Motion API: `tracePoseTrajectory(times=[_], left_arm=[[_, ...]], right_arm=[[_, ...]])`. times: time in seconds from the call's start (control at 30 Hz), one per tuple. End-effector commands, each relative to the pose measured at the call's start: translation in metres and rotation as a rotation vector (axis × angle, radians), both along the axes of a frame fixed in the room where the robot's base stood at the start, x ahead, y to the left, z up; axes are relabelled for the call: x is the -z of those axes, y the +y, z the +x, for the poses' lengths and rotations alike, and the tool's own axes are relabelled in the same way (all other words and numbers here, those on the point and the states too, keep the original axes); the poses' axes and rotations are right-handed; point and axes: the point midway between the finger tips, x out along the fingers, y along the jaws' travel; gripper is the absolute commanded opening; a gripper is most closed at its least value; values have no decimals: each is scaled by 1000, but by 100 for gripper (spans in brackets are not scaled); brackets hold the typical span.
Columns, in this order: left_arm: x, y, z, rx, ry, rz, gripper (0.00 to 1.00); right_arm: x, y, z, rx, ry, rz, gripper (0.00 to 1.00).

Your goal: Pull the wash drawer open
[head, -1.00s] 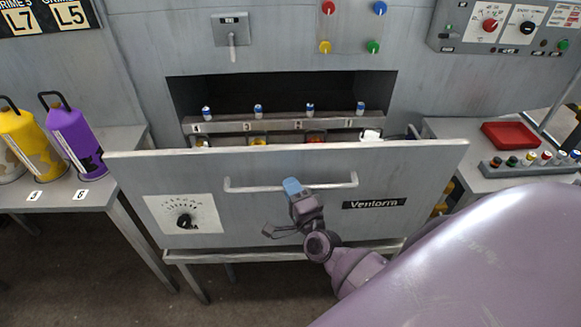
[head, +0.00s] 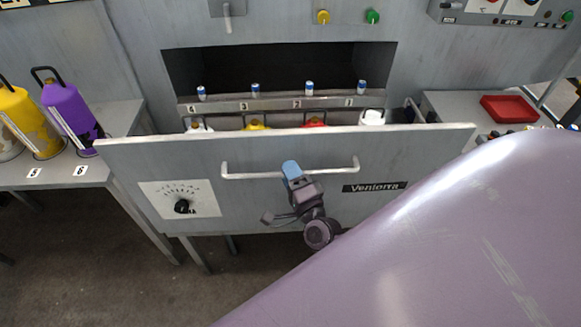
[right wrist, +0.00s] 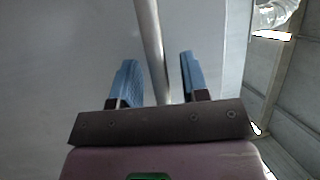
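The wash drawer (head: 260,200) is a grey front panel labelled "Ventorra" with a dial at its left. It stands out from the cabinet, and its open top shows behind the front. Its pale bar handle (head: 240,176) runs across the upper middle. My right gripper (head: 291,172) is at the middle of the handle, with a blue fingertip over it. In the right wrist view the handle bar (right wrist: 149,45) passes between the two blue fingers (right wrist: 158,80), which are apart with gaps on both sides of the bar. My left gripper is not in view.
A purple canister (head: 66,112) stands on the left table. A red tray (head: 508,108) lies on the right table. My large purple arm link covers the lower right.

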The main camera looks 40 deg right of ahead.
Motion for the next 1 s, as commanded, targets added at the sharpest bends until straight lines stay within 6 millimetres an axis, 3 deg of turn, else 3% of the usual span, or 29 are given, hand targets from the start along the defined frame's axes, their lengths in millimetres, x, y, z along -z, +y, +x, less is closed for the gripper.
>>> tracePoseTrajectory(times=[0.37,0.8,1.0], left_arm=[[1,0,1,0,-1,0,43],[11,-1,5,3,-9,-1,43],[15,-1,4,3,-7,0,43]], right_arm=[[2,1,-7,0,1,0,41],[17,12,-78,-1,3,-1,41],[20,15,-100,-1,2,-1,41]])
